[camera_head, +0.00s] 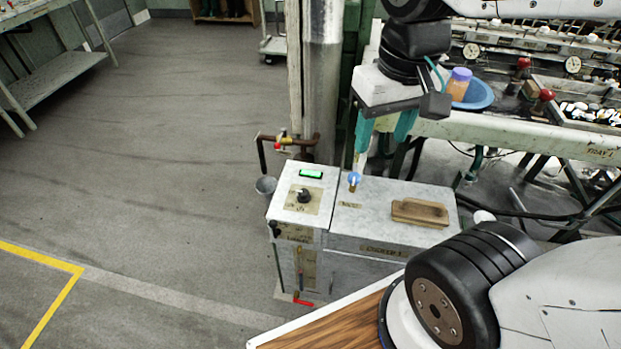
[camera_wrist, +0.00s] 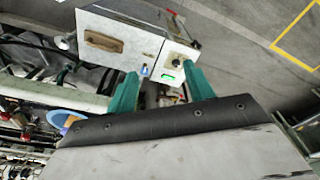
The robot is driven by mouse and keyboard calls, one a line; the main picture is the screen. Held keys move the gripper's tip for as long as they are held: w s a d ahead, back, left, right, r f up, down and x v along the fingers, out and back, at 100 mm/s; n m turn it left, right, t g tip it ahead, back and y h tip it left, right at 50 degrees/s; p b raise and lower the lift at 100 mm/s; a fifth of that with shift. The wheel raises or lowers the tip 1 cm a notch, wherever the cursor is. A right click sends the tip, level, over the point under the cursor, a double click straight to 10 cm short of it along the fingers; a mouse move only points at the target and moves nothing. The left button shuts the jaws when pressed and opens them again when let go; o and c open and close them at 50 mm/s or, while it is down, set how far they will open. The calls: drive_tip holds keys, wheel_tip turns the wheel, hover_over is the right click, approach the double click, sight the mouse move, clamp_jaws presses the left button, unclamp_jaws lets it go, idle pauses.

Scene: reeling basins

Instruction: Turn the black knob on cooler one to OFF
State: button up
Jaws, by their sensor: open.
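The cooler (camera_head: 345,226) is a grey metal box standing on the floor, with a label on its front edge. Its black knob (camera_head: 304,195) sits on a tan plate on the left part of the top, in front of a lit green display (camera_head: 311,173). My gripper (camera_head: 382,140) has teal fingers, is open and empty, and hangs above and behind the cooler, to the right of the knob. In the wrist view the knob (camera_wrist: 177,62) shows beyond the open fingers, near the right finger, with the display (camera_wrist: 169,77) nearer. The knob's pointer setting is too small to read.
A wooden brush or block (camera_head: 420,212) lies on the cooler's right lid; a blue valve (camera_head: 354,179) stands near its back edge. A pipe and post (camera_head: 322,90) rise behind. A bench with a blue basin (camera_head: 478,94) and orange jar is right. Floor at left is clear.

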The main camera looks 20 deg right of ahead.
drive_tip(key=w+f+m, duration=0.1)
drive_tip(key=w+f, duration=0.4)
drive_tip(key=w, duration=0.6)
drive_tip(key=m+g, duration=0.1)
drive_tip(key=m, duration=0.2)
hover_over(304, 192)
wheel_tip(304, 192, down, 22)
drive_tip(key=f, duration=0.1)
drive_tip(key=shift+m, duration=0.4)
wheel_tip(304, 192, down, 11)
drive_tip(key=shift+w, duration=0.1)
drive_tip(key=shift+f, duration=0.45)
drive_tip(key=c, duration=1)
